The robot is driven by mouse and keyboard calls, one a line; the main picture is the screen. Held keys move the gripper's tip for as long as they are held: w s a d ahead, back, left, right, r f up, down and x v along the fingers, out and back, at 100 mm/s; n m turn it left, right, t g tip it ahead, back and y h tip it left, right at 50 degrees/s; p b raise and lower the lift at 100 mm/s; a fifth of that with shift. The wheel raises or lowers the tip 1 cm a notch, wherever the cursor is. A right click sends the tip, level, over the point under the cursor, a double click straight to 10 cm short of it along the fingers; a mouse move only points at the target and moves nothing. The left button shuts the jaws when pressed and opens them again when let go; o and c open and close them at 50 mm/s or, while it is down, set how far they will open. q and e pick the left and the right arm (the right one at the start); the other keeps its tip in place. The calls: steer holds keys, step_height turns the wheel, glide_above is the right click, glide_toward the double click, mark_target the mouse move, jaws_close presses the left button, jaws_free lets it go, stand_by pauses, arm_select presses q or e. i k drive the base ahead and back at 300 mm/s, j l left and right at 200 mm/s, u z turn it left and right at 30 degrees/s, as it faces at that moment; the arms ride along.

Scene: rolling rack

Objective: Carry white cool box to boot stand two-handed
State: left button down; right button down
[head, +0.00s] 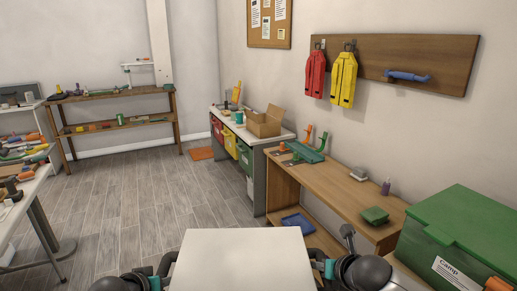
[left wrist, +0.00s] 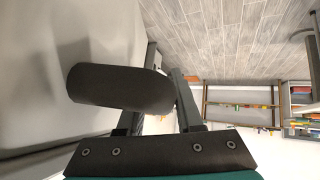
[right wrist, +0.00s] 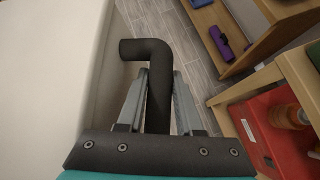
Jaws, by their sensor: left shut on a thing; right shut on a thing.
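The white cool box (head: 242,262) is at the bottom middle of the head view, close in front of me, its flat lid up. Its pale side wall shows in the left wrist view (left wrist: 35,120) and the right wrist view (right wrist: 50,75). My left gripper (head: 166,270) is at the box's left side, shut on a dark handle (left wrist: 115,88). My right gripper (head: 318,262) is at the right side, shut on the other dark handle (right wrist: 157,95). What lies under the box is hidden. I cannot tell which piece of furniture is the boot stand.
A wooden bench (head: 335,187) runs along the right wall, with a green box (head: 455,225) nearer me. A cabinet with coloured bins (head: 230,148) stands beyond it. A wooden shelf (head: 115,95) is at the back, tables (head: 25,195) at left. The floor (head: 140,190) between is clear.

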mark_target(334, 183)
steer(key=i+j, duration=0.1)
steer(key=i, duration=1.7)
steer(key=i+j+z, duration=0.2)
steer(key=i+z, duration=0.25)
steer(key=i, duration=0.15)
steer(key=i+z, duration=0.25)
steer(key=z, duration=0.2)
steer(key=i+j+z, duration=0.15)
steer(key=z, duration=0.3)
steer(key=i+j+z, duration=0.25)
steer(key=z, duration=0.2)
steer(key=i+j+z, duration=0.4)
steer(key=k+l, duration=0.1)
